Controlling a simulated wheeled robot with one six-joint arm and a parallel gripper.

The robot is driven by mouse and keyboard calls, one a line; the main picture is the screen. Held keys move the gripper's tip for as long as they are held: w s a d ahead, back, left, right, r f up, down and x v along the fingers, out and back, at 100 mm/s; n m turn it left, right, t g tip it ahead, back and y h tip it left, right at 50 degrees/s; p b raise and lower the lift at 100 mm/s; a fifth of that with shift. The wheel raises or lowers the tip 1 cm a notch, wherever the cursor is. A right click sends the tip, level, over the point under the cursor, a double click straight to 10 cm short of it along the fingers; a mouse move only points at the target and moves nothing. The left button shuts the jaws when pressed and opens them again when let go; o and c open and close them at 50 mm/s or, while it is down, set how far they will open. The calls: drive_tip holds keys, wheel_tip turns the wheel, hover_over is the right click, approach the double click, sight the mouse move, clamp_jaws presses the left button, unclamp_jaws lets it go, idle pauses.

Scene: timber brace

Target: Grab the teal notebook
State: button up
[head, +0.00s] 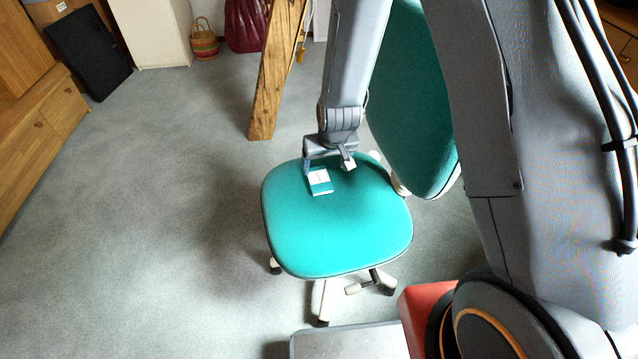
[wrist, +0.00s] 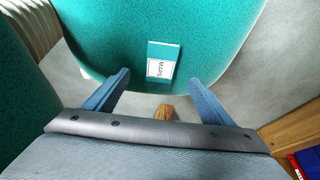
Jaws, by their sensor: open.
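The teal notebook (head: 321,188) with a white label lies flat on the teal seat of an office chair (head: 340,235), near the far edge of the seat. In the wrist view the notebook (wrist: 164,50) lies beyond the fingertips, roughly midway between the two fingers, with its printed label facing the camera. My gripper (head: 328,166) is over the far part of the seat, beside the notebook's far end. In the wrist view my gripper (wrist: 160,76) is open with nothing between its fingers. The exact height above the seat is hard to tell.
The chair's teal backrest (head: 412,100) rises just right of my gripper. A timber brace (head: 276,75) slants up behind the seat. Wooden cabinets (head: 35,110), a black flat case (head: 88,52) and a basket (head: 204,42) stand farther off. The grey carpet at left is clear.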

sight(319, 179)
drive_tip(key=f, duration=0.1)
drive_tip(key=w+a+f, duration=0.1)
drive_tip(key=f, duration=0.1)
drive_tip(key=shift+w+a+f, duration=0.15)
drive_tip(key=shift+w+f, duration=0.05)
drive_tip(key=shift+f, duration=0.1)
drive_tip(key=shift+t, duration=0.3)
drive_tip(key=shift+x, duration=3.55)
drive_tip(key=shift+w+d, duration=0.1)
drive_tip(key=shift+d, duration=0.2)
drive_tip(key=c, duration=1.2)
